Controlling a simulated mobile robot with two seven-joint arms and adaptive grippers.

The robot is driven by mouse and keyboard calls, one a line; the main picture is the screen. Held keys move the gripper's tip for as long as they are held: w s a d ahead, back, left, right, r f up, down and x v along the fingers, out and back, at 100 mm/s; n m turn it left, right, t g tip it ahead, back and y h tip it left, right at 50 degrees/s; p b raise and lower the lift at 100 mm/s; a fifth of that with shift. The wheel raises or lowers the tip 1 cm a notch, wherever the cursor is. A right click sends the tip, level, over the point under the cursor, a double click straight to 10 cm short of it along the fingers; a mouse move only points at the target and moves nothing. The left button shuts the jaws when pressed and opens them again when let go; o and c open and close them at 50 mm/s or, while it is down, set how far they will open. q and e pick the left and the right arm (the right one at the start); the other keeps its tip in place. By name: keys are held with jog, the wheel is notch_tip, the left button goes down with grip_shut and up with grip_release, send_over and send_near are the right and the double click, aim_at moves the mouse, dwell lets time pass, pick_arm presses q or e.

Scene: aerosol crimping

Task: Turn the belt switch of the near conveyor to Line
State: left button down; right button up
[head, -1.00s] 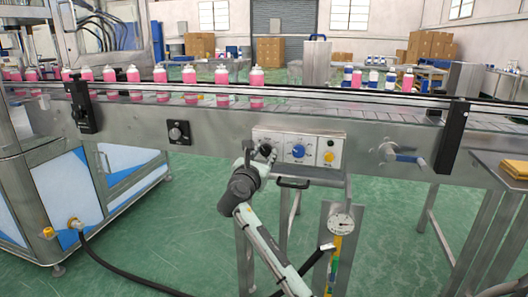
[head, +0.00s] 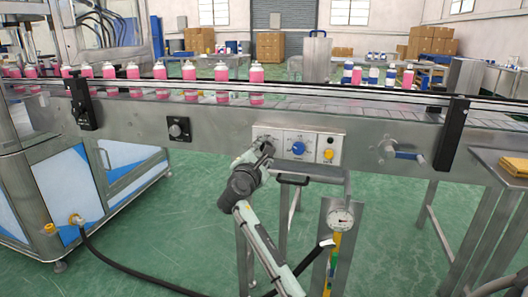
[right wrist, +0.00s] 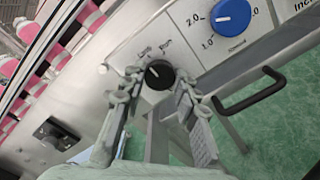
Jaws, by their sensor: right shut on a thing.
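The belt switch is a black round knob (right wrist: 160,75) on the grey control panel (head: 328,137) of the near conveyor. In the right wrist view it sits between the two fingertips. Small labels stand above it to the left and right, too blurred to read surely. A pale mark on the knob appears to point up and left. My right gripper (right wrist: 157,92) is shut on the knob; in the head view the right gripper (head: 264,148) reaches the panel's left end and hides most of the switch. My left gripper is not in view.
A blue dial (head: 298,148) and a yellow button (head: 328,154) sit right of the switch. A black handle (right wrist: 250,92) juts out below the panel. Pink bottles (head: 222,83) line the conveyor (head: 220,120). A gauge (head: 341,217) stands below, close to my right arm.

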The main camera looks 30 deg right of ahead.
dwell(0.5)
jog(key=o, duration=1.2)
jog(key=shift+c, duration=0.2)
jog(key=shift+s+a, duration=0.1)
jog(key=v, duration=1.1)
jog(key=shift+s+a, duration=0.3)
jog(key=shift+f, duration=0.15)
